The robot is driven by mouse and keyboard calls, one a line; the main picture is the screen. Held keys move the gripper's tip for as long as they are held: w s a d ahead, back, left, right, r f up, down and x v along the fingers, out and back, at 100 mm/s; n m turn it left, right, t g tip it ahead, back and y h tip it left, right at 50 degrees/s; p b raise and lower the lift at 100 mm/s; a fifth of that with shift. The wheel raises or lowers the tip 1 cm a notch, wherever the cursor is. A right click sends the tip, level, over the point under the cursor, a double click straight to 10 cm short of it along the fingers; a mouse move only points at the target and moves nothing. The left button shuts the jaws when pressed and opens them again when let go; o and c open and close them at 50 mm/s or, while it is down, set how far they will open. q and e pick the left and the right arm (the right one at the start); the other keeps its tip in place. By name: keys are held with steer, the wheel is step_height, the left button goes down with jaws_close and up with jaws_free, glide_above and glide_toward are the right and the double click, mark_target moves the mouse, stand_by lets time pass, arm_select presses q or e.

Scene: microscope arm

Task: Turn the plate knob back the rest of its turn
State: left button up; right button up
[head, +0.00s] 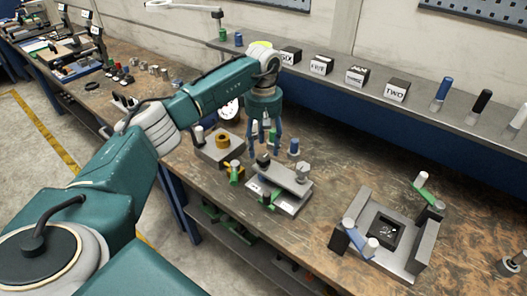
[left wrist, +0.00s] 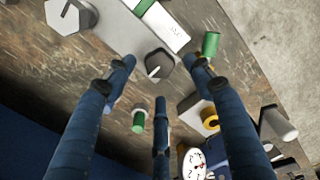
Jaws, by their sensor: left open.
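The plate knob, a dark faceted knob (head: 262,160) with a pale pointer line, sits at one end of a grey plate fixture (head: 285,178) on the bench. In the left wrist view the knob (left wrist: 159,64) lies between and beyond my fingertips. My left gripper (head: 264,147) points down just above the knob, with its three blue fingers spread around empty space. It also shows in the left wrist view (left wrist: 160,80), open. Whether any finger touches the knob, I cannot tell. My right gripper is not in view.
A larger grey knob (head: 302,170) stands at the fixture's other end. A grey block with a yellow ring (head: 222,140) and a green-handled part (head: 235,172) are close by. A grey square fixture (head: 413,262) stands to the right. Labelled black blocks (head: 397,89) line the shelf behind.

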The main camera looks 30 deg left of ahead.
mark_target(264, 157)
arm_select(q)
steer(key=shift+f+p, duration=0.55)
steer(key=shift+f, duration=1.65)
steer(key=shift+c, duration=0.5)
steer(key=c, duration=1.1)
